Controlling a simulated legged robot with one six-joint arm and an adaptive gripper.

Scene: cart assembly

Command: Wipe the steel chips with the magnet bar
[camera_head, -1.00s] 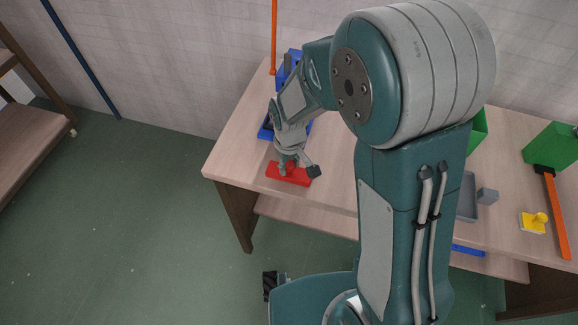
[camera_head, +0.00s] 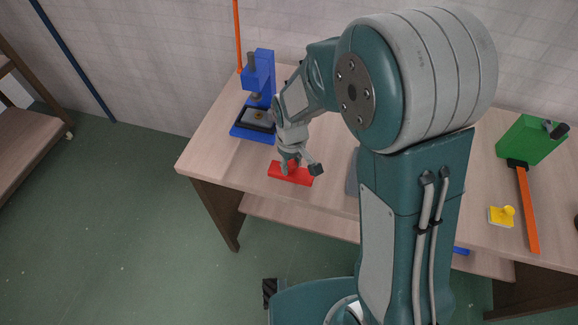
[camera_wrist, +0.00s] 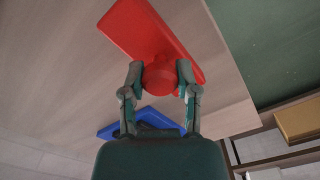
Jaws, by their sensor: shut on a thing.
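The red magnet bar (camera_head: 301,178) is a flat red block with a round knob, over the left part of the wooden table near its front edge. My gripper (camera_head: 290,164) is above it. In the wrist view my gripper (camera_wrist: 160,77) has its two fingers closed around the sides of the red knob, and the bar (camera_wrist: 140,28) extends beyond them. I cannot tell whether the bar touches the tabletop or hangs just above it. I cannot make out any steel chips; my arm hides part of the table.
A blue press-like device (camera_head: 262,75) with a dark plate on its base stands left of my gripper. On the right are a green block-shaped tool (camera_head: 530,140) with an orange handle and a yellow knobbed piece (camera_head: 501,216). A grey item (camera_head: 352,178) is partly behind my arm.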

